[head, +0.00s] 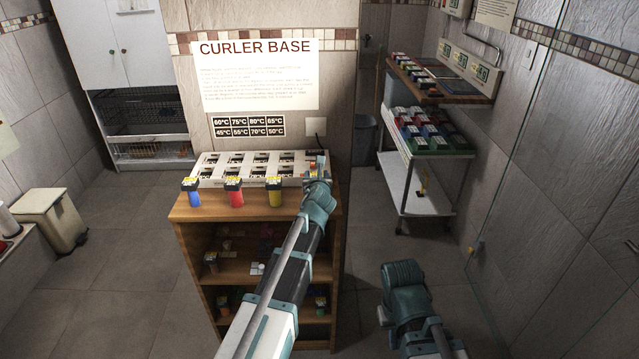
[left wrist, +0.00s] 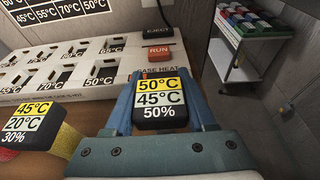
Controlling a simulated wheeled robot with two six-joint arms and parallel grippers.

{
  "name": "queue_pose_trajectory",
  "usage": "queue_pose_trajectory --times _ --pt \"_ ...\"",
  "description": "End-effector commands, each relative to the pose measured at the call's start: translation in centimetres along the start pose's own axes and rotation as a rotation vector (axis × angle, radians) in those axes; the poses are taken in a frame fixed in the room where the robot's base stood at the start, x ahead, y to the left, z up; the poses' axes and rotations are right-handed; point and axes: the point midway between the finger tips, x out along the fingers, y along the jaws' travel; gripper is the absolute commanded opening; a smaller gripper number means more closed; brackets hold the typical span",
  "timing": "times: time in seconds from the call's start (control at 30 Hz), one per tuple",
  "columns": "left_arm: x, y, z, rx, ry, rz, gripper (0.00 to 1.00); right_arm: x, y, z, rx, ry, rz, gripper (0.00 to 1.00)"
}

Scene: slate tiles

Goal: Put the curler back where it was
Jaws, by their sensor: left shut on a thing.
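My left gripper (head: 317,172) is shut on a curler with a black cap, whose label reads 50°C, 45°C, 50% in the left wrist view (left wrist: 160,103). It holds this curler at the right end of the white curler base (head: 207,180), near the slot marked 50°C and the red RUN button (left wrist: 158,52). The curler's lower part is hidden, so I cannot tell whether it touches the base. A blue curler (head: 190,195), a red curler (head: 234,196) and a yellow curler (head: 275,196) stand in front of the base. My right gripper (head: 404,290) is low at right; its fingers are unclear.
The base stands on a wooden shelf unit (head: 190,213) with small items below. A white cart (head: 433,202) with several coloured curlers is at right, under a wooden wall shelf (head: 425,92). A bin (head: 55,218) stands at left. Floor between is clear.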

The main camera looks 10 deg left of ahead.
Motion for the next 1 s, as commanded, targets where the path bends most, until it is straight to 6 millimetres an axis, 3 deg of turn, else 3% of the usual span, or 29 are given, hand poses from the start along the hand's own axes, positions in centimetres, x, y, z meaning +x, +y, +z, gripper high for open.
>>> queue_pose_trajectory --times 0.37,0.4,0.57,0.93,1.0 --pt "0.2 0.1 -0.4 0.0 -0.001 0.0 0.0 0.5 -0.1 0.0 0.0 0.0 0.0 0.0" --pt "0.2 0.1 -0.4 0.0 0.0 0.0 0.58 0.5 -0.1 0.0 0.0 0.0 0.0 0.0" --pt "0.1 0.1 -0.3 0.0 0.0 0.0 0.86 0.3 0.0 0.0 0.0 0.0 0.0 0.0" --pt "0.0 0.1 0.2 0.0 0.0 0.0 0.86 -0.2 0.0 0.0 0.0 0.0 0.0 0.0" --pt "-1.2 0.1 0.1 0.0 -0.001 -0.001 0.86 -0.4 0.0 0.0 0.0 0.0 0.0 0.0"
